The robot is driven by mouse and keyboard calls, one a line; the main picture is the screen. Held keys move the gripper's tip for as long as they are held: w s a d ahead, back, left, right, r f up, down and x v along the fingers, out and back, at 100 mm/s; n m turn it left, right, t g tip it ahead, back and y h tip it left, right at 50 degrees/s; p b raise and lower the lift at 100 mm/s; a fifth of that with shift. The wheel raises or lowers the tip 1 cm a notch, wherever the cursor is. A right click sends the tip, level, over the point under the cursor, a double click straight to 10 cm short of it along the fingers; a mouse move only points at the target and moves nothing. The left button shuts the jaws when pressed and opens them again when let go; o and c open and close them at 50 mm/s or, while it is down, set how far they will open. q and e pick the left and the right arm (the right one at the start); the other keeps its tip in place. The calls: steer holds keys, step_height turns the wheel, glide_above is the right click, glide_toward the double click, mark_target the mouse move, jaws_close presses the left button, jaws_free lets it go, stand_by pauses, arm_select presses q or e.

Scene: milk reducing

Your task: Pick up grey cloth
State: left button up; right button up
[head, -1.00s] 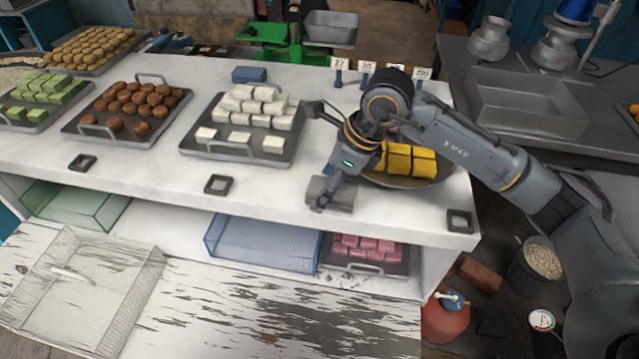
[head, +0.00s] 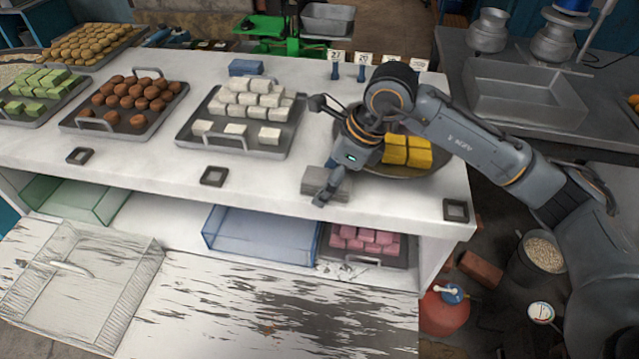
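A small folded grey cloth (head: 316,178) lies on the white counter (head: 260,182), left of the round tray of yellow sweets. My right gripper (head: 324,197) points down at the cloth's front right side, and its finger overlaps the cloth in the picture. Part of the cloth is behind the gripper. I cannot tell whether the fingers are closed on it. The cloth looks flat on the counter. My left gripper is not in view.
The round tray (head: 440,166) with yellow sweets (head: 407,152) sits under my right arm. A tray of white sweets (head: 238,144) stands to the left. A small dark square frame (head: 213,176) lies nearer the front edge. Bare counter lies between them.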

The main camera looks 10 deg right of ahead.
mark_target(320, 177)
steer(key=shift+f, duration=0.1)
stand_by(0.3)
steer(key=c, duration=1.2)
steer(key=shift+c, duration=0.2)
steer(key=shift+r+p, duration=0.45)
steer(key=shift+p, duration=0.3)
step_height(320, 177, up, 3)
steer(key=shift+w+f+b, duration=0.1)
steer(key=shift+f+b, duration=0.05)
steer(key=shift+b, duration=0.8)
steer(key=s+r+b, duration=0.6)
steer(key=s+r, duration=0.4)
steer(key=s, duration=0.4)
steer(key=shift+d, duration=0.15)
